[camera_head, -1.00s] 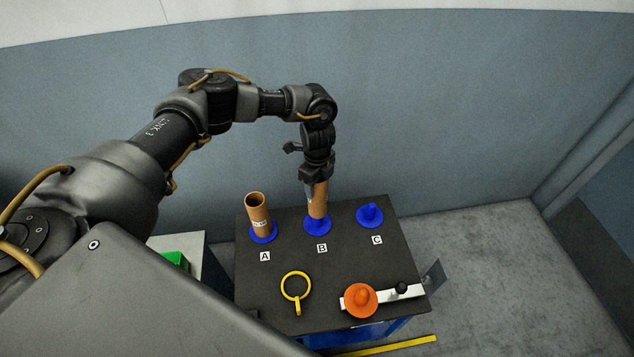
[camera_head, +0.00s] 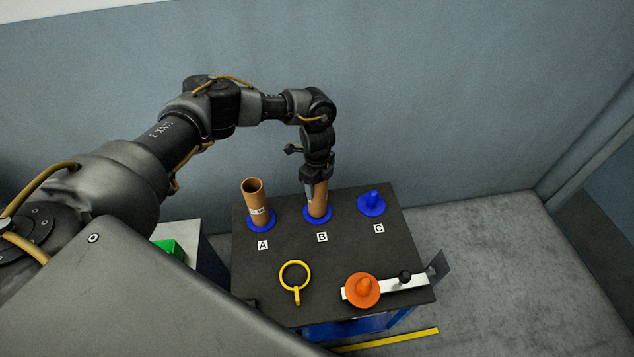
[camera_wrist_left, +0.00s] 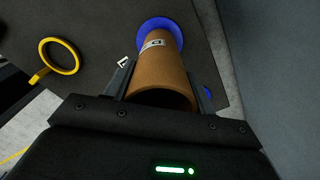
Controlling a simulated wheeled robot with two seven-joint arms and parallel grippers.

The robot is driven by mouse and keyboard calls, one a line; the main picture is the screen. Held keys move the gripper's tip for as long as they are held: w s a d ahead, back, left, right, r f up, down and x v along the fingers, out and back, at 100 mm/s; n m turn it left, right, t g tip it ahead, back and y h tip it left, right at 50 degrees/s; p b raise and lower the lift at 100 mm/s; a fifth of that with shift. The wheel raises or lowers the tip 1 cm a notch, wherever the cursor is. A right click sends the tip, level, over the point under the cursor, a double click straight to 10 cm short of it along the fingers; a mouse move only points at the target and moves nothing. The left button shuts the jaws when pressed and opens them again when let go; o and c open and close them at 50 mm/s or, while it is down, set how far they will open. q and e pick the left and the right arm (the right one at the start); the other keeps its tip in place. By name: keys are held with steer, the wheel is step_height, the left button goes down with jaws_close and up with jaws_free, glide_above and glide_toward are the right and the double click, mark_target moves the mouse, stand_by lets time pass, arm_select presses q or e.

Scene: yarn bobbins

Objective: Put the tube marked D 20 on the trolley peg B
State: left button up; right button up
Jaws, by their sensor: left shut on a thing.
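A brown cardboard tube (camera_head: 319,199) stands upright at peg B, its lower end at the blue base (camera_head: 318,216) behind the B label. My left gripper (camera_head: 316,184) is shut on its upper part from above. In the left wrist view the tube (camera_wrist_left: 160,75) lies between the two fingers (camera_wrist_left: 160,88). A white label with a letter that looks like D shows near its far end, by the blue base (camera_wrist_left: 172,27); the rest of the marking is hidden. The peg inside the tube is hidden. My right gripper is not in view.
Peg C (camera_head: 374,202) is bare. The dark trolley top (camera_head: 328,265) also holds a yellow ring (camera_head: 294,276) and an orange knob (camera_head: 363,289) on a white bar. A green item (camera_head: 167,248) is at left.

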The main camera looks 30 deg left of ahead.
arm_select(q)
steer(key=shift+f, duration=0.45)
stand_by(0.4)
steer(key=o, duration=1.3)
steer(key=shift+r, duration=0.1)
step_height(320, 180, up, 11)
steer(key=shift+b, duration=0.45)
steer(key=shift+f, duration=0.2)
